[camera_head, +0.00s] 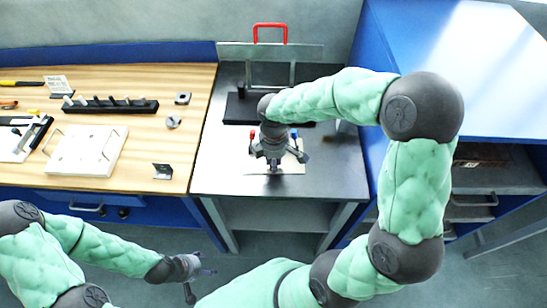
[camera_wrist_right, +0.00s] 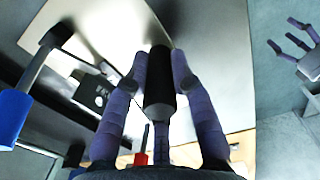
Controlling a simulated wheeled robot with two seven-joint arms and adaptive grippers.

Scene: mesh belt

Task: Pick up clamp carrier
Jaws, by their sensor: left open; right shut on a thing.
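My right gripper (camera_head: 274,163) is over the dark-topped bench, pointing down. In the right wrist view its fingers (camera_wrist_right: 160,70) are closed around a black cylindrical handle (camera_wrist_right: 158,100). A pale plate (camera_head: 291,165) lies under this gripper, with a red-tipped part (camera_head: 252,134) and a blue-tipped part (camera_head: 294,133) around the hand. The handle seems to belong to the clamp carrier, but the hand hides most of it. I cannot tell whether it is lifted. My left gripper (camera_head: 197,268) is open and empty, low in front of the wooden bench.
A red-handled frame (camera_head: 270,33) with a clear panel stands at the back of the dark bench top (camera_head: 335,180). The wooden bench (camera_head: 185,100) bears a white plate with handles (camera_head: 85,150), a black rack (camera_head: 110,106) and small metal parts. A blue-sided cabinet (camera_head: 480,60) stands right.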

